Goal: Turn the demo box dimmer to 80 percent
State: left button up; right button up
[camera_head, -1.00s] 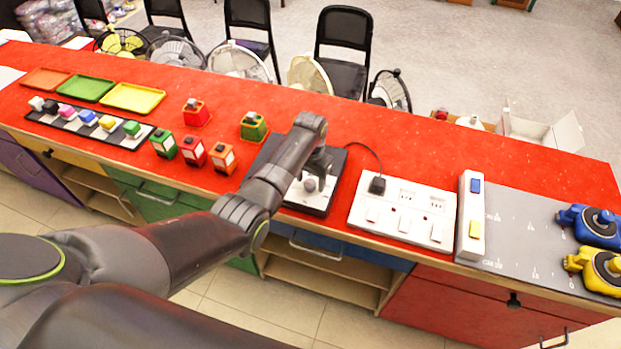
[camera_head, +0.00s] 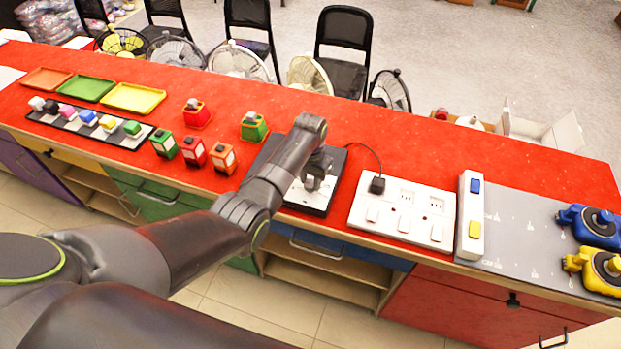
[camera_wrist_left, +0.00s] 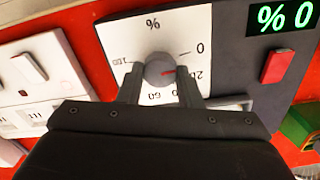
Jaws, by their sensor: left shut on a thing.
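The demo box (camera_head: 340,163) is a dark box with a white dial plate on the red counter. In the left wrist view, its grey round dimmer knob (camera_wrist_left: 157,68) sits on the white plate (camera_wrist_left: 200,32) with a percent scale. A small red mark shows on the knob's right side. The green display (camera_wrist_left: 285,17) reads 0 %. A red switch (camera_wrist_left: 278,66) is beside the plate. My left gripper (camera_head: 317,180) is over the plate, its fingers on both sides of the knob and shut on it. The gripper hides part of the scale. My right gripper is not seen.
A white socket strip (camera_head: 402,214) with a black plug lies right of the box, then a grey panel (camera_head: 525,235) with blue and yellow devices. Small coloured blocks (camera_head: 222,158) stand to the left. The counter behind the box is clear.

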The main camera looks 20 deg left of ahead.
pick_arm(q)
jog(key=m+p, duration=0.1)
jog(key=m, duration=0.2)
jog(key=shift+r+m+p, duration=0.15)
jog(key=shift+m+p, duration=0.15)
jog(key=shift+p, duration=0.1)
jog(key=m+p, duration=0.1)
jog(key=m, duration=0.2)
jog(key=shift+m, duration=0.3)
jog(key=m+p, duration=0.1)
jog(key=m, duration=0.2)
jog(key=shift+m, duration=0.3)
jog(key=m+p, duration=0.1)
jog(key=m, duration=0.3)
jog(key=shift+d+m, duration=0.1)
jog(key=shift+m, duration=0.2)
jog(key=m, duration=0.4)
jog(key=shift+p, duration=0.3)
jog(key=m, duration=0.7)
jog(key=shift+s+m, duration=0.1)
jog(key=shift+m, duration=0.3)
jog(key=shift+m+p, duration=0.35)
jog(key=shift+m, duration=1.85)
